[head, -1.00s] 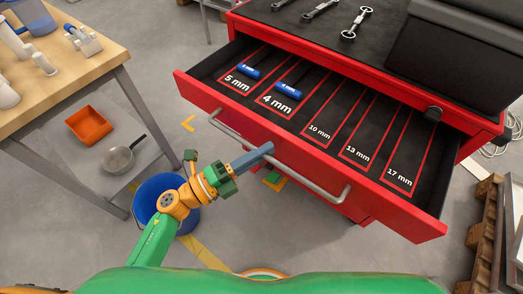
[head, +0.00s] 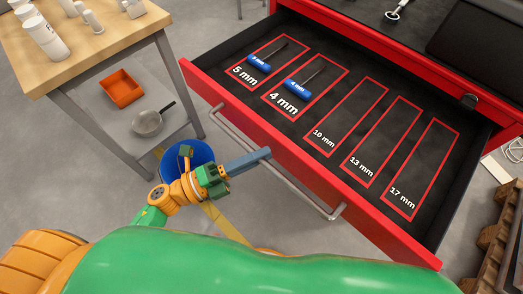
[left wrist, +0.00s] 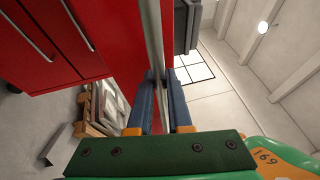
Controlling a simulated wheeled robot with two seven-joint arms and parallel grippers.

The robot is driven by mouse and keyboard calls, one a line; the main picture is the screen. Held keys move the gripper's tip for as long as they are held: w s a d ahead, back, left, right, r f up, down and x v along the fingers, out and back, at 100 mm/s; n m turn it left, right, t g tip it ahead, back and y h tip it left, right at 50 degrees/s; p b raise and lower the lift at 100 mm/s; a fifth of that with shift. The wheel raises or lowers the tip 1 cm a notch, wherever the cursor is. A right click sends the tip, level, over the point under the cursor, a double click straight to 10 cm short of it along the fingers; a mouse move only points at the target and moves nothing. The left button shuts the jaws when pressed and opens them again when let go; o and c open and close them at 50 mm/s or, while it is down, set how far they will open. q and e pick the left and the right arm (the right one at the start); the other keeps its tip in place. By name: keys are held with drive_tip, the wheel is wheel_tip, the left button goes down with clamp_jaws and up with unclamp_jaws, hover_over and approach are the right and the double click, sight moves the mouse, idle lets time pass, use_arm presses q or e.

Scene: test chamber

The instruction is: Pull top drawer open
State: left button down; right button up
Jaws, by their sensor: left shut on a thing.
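The red top drawer (head: 300,172) of the cabinet is pulled out, showing its dark inside. Its metal handle (head: 300,190) runs along the front and shows as a long bar in the left wrist view (left wrist: 155,35). My left gripper (head: 262,156) is shut on the handle; in the left wrist view its two blue fingers (left wrist: 161,82) lie on either side of the bar. My right gripper is not in view.
Two blue-handled tools (head: 303,85) lie in the slots marked 5 mm and 4 mm; the other marked slots are empty. A wooden table (head: 85,45) stands left, with an orange bin (head: 122,88) and a pan (head: 147,122) beneath. A blue bucket (head: 187,158) is behind my arm.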

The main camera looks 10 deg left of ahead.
use_arm(q)
drive_tip(key=c, duration=0.8)
unclamp_jaws()
drive_tip(key=shift+c, duration=0.2)
drive_tip(key=shift+f, duration=0.1)
drive_tip(key=b+v, duration=0.1)
drive_tip(key=v, duration=0.5)
drive_tip(key=shift+a+b, duration=0.2)
drive_tip(key=shift+b, duration=0.2)
drive_tip(key=shift+w, duration=0.1)
